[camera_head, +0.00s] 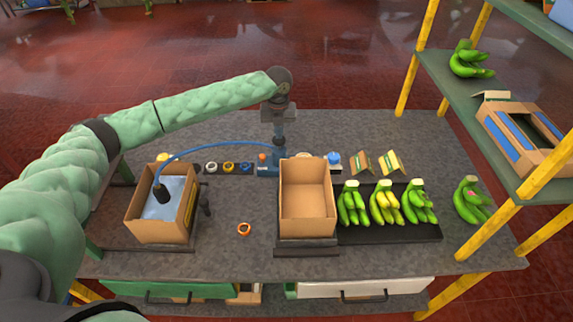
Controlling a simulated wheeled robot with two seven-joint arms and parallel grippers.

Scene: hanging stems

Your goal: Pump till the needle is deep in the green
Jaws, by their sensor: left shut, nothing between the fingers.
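My left arm reaches over from the left, and its gripper (279,138) points down, shut and empty, at the back middle of the table. Just below it is a blue pump body (267,169), partly hidden behind a cardboard box. I cannot tell whether the fingers touch it. A blue hose (215,146) arches left from there to a dark nozzle on a pale bluish bag (176,192) inside the left box (157,230). A small round white and blue item (333,158) stands behind the box; no gauge needle can be made out. My right gripper is not in view.
An empty open cardboard box (306,193) stands mid-table. Banana bunches lie on a black mat (400,235) to its right. Tape rolls line the back, with one orange roll (244,229) in front. A yellow-posted shelf (440,70) rises at right.

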